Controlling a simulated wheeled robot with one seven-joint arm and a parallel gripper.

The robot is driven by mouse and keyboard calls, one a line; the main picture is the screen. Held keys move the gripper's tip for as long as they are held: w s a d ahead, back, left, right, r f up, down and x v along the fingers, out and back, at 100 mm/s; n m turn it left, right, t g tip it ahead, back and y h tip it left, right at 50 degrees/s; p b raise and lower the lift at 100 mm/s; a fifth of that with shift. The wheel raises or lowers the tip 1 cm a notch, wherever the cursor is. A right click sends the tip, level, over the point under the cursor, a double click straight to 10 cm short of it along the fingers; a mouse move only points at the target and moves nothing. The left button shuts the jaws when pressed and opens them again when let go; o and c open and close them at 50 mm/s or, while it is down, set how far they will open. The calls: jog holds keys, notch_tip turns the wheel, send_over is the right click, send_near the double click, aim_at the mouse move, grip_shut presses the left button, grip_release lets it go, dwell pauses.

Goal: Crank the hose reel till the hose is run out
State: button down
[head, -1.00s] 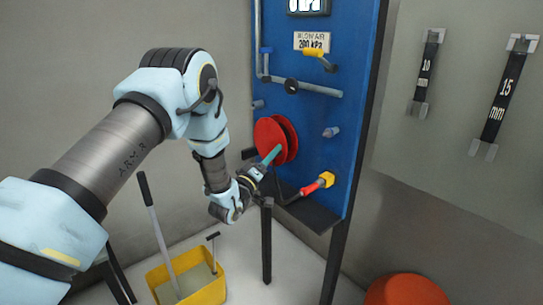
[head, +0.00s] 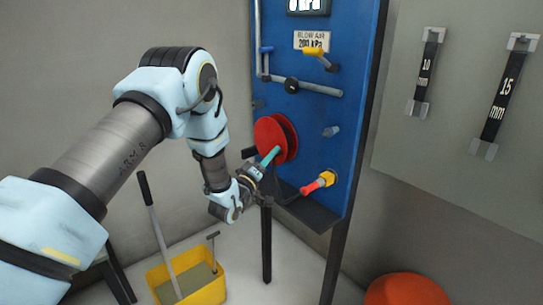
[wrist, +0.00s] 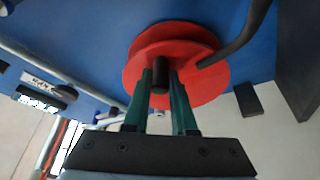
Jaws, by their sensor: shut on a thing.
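The red hose reel (head: 270,137) is mounted on the blue panel (head: 345,110). It also shows in the wrist view (wrist: 205,82), with a dark crank knob (wrist: 161,72) standing out from its face. My gripper (head: 268,158) is at the reel's front, its teal fingers shut on the crank knob; the wrist view shows the fingers (wrist: 160,95) on either side of it. A dark hose (wrist: 240,38) leaves the reel in the wrist view. A red nozzle (head: 312,187) sits by a yellow fitting on the panel's lower part.
A blue-handled valve (head: 266,50) and a yellow-handled valve (head: 314,51) are above the reel on grey pipes. A dark shelf (head: 310,210) juts out below. A yellow bucket (head: 205,290) stands on the floor, and an orange round object (head: 407,291) is at lower right.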

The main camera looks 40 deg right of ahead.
aim_at(272, 132)
jog(key=shift+r, duration=0.1)
dwell(0.7)
jog(key=r+n, duration=0.1)
jog(key=n, duration=0.1)
jog(key=n+t+y, duration=0.1)
jog(key=n, duration=0.1)
jog(key=shift+a+r+b, duration=0.1)
jog(key=shift+r+b, duration=0.25)
jog(key=r+n+y, duration=0.1)
jog(key=r+n, duration=0.1)
jog(key=n, duration=0.1)
jog(key=shift+w+n+y, duration=0.3)
jog(key=shift+y, duration=0.1)
jog(key=n, duration=0.1)
jog(key=w+r+n+y, duration=0.1)
jog(key=n, duration=0.1)
jog(key=shift+r, duration=0.2)
jog(key=shift+w+r+n+g+y+p, duration=0.25)
jog(key=shift+w+n+g+y, duration=0.1)
jog(key=shift+n, duration=0.35)
jog(key=shift+w+r+n+g+y+p, duration=0.25)
jog(key=shift+n+g, duration=0.1)
jog(key=shift+n, duration=0.35)
jog(key=c, duration=0.7)
grip_release()
jog(key=shift+c, duration=0.2)
